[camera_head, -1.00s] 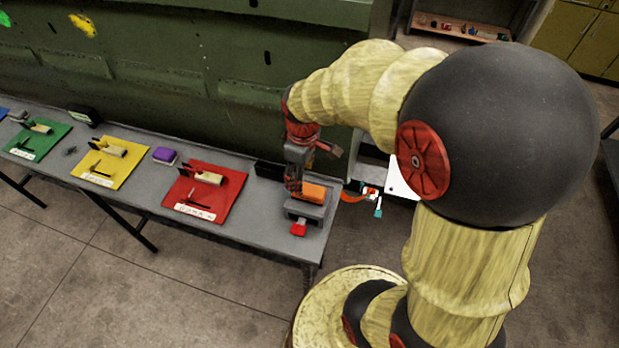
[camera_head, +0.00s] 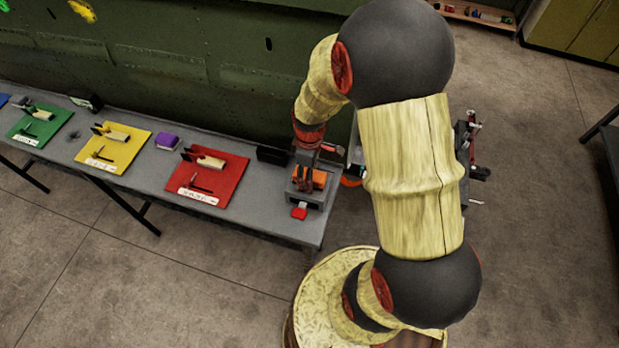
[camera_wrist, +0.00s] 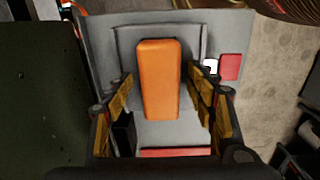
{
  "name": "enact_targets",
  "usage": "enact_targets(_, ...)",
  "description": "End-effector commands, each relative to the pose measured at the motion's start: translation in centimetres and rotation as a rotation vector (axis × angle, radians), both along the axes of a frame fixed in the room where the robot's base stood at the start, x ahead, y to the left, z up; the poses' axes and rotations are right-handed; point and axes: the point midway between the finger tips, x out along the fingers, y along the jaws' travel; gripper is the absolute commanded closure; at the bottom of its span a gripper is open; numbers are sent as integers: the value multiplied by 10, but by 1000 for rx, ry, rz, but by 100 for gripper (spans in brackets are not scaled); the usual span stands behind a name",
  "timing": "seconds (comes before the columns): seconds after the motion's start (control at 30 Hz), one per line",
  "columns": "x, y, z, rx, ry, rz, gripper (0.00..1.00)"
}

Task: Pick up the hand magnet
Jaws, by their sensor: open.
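The hand magnet appears to be the orange block (camera_wrist: 158,75), lying on a grey tray-like surface (camera_wrist: 205,140) at the table's right end. In the head view the orange block (camera_head: 318,180) is partly hidden by my gripper (camera_head: 303,168). In the wrist view my open gripper (camera_wrist: 160,88) has one finger on each side of the block, with a gap on both sides. I cannot tell whether the fingertips are at the block's height.
A black box (camera_head: 272,154) stands just left of my gripper. A red piece (camera_head: 299,212) lies at the table's front edge. Red (camera_head: 232,180), yellow (camera_head: 133,150) and green (camera_head: 55,122) mats with tools lie leftward. The green fuselage panel (camera_head: 200,65) rises behind the table.

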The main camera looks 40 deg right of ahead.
Motion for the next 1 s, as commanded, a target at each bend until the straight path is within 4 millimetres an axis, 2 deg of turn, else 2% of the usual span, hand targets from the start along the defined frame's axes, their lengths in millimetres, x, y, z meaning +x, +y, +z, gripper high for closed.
enact_targets(0.27,0,0,-4,0,0,0,45)
enact_targets(1.0,0,0,-3,-1,-1,0,87)
